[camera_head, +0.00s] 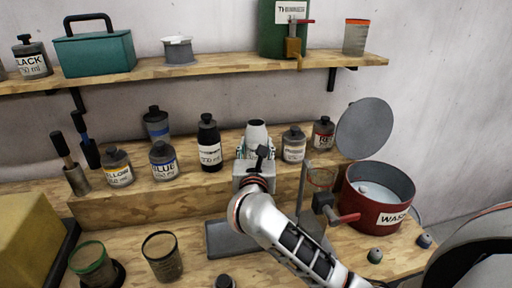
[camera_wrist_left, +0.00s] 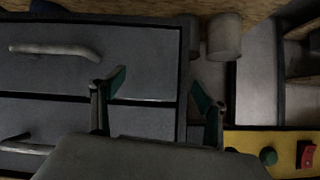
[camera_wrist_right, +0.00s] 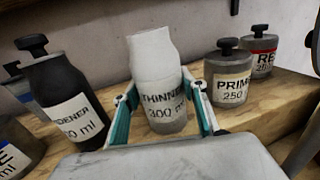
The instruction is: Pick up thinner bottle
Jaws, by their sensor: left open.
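The thinner bottle (camera_wrist_right: 157,85) is white above and grey below, with a "THINNER 300 ml" label, in the right wrist view. It also shows in the head view (camera_head: 257,136), its lower part hidden by my gripper. My right gripper (camera_wrist_right: 161,82) has its teal-padded fingers on both sides of the bottle, tips against its sides; it looks shut on it. I cannot tell whether the bottle's base touches the wooden step. My left gripper (camera_wrist_left: 157,80) is open and empty, in front of grey drawers in the left wrist view.
The black hardener bottle (camera_head: 209,145) stands left of the thinner bottle, the primer bottle (camera_head: 294,145) right of it. A red pot (camera_head: 384,212) and its round lid (camera_head: 364,129) are at the right. A wooden shelf (camera_head: 215,67) runs above. Drawers (camera_wrist_left: 60,75) face my left gripper.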

